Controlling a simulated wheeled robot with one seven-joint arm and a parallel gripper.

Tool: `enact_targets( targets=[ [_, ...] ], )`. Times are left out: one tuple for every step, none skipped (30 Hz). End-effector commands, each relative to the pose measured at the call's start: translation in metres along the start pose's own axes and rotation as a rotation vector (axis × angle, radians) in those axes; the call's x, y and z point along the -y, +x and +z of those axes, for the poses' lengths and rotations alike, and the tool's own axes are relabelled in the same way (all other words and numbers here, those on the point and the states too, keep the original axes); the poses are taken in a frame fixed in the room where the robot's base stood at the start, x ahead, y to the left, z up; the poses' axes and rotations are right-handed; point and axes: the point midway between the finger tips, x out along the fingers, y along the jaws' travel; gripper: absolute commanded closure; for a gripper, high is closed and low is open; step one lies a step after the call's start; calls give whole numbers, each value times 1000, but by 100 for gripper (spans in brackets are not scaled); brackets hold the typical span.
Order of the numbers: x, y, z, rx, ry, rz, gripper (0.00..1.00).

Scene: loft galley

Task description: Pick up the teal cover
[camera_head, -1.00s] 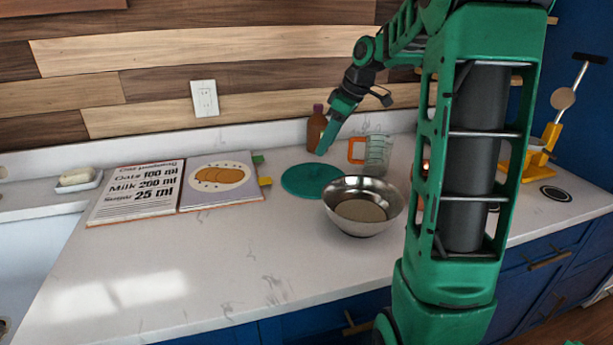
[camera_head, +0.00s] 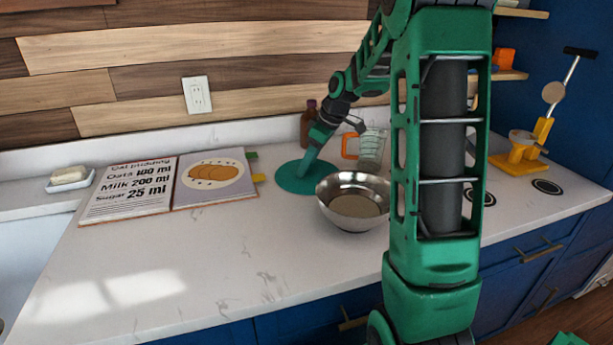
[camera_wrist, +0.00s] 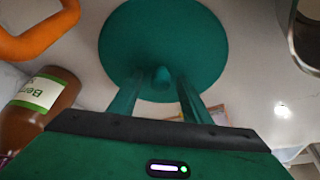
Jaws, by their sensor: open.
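The teal cover (camera_head: 291,178) is a flat round disc lying on the counter, left of the metal bowl in the head view. My gripper (camera_head: 304,171) is low over the cover. I cannot tell whether the fingertips touch the cover.
A metal bowl (camera_head: 350,222) stands close to the cover's right. A brown bottle (camera_head: 308,122) and a measuring cup with an orange handle (camera_head: 370,148) stand behind. An open recipe book (camera_head: 128,190) lies to the left. The front counter is clear.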

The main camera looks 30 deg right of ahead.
Motion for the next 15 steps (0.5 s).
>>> enact_targets(
  targets=[
    [0,0,0,0,0,0,56],
    [0,0,0,0,0,0,56],
    [0,0,0,0,0,0,56],
    [0,0,0,0,0,0,59],
    [0,0,0,0,0,0,66],
    [0,0,0,0,0,0,75],
    [0,0,0,0,0,0,83],
    [0,0,0,0,0,0,90],
    [0,0,0,0,0,0,99],
    [0,0,0,0,0,0,100],
    [0,0,0,0,1,0,100],
    [0,0,0,0,0,0,100],
    [0,0,0,0,0,0,100],
    [0,0,0,0,1,0,100],
    [0,0,0,0,1,0,100]
  ],
)
